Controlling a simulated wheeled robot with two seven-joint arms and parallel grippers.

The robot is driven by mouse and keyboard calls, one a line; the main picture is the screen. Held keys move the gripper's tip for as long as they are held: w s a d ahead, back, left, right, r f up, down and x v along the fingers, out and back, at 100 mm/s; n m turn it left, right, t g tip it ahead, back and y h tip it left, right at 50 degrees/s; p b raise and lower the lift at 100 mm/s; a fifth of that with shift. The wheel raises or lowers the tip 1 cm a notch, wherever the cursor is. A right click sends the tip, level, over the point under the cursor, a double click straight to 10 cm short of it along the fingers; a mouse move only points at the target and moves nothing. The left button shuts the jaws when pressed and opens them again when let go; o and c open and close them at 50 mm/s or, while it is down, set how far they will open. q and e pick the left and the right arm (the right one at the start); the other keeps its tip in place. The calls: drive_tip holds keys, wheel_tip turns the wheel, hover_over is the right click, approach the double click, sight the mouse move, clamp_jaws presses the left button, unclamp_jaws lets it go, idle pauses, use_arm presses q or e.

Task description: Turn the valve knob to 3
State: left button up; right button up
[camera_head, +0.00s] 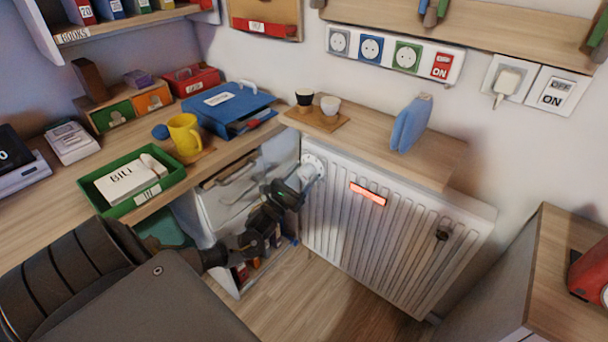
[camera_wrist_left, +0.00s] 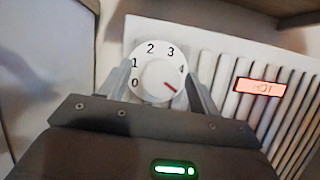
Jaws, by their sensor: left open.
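The white valve knob (camera_wrist_left: 158,80) sits in front of a round white dial (camera_wrist_left: 136,55) marked 0, 1, 2, 3 and 4. Its red pointer line slants to the lower right, below the 4. In the head view the dial (camera_head: 313,164) is at the radiator's upper left end, partly covered by my gripper. My left gripper (camera_head: 300,182) is open at the knob. In the left wrist view its fingers (camera_wrist_left: 160,72) stand on either side of the knob; I cannot tell if they touch it. My right gripper is not in view.
The white ribbed radiator (camera_head: 400,235) carries a lit red HOT label (camera_head: 368,194). A wooden shelf (camera_head: 440,165) overhangs it, with two cups and a blue cloth-like item (camera_head: 411,124). A desk with a green tray (camera_head: 112,208) is at left. Floor (camera_head: 295,300) shows below.

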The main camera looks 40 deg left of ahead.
use_arm(q)
drive_tip(key=shift+w+r, duration=0.2)
drive_tip(key=shift+w, duration=0.3)
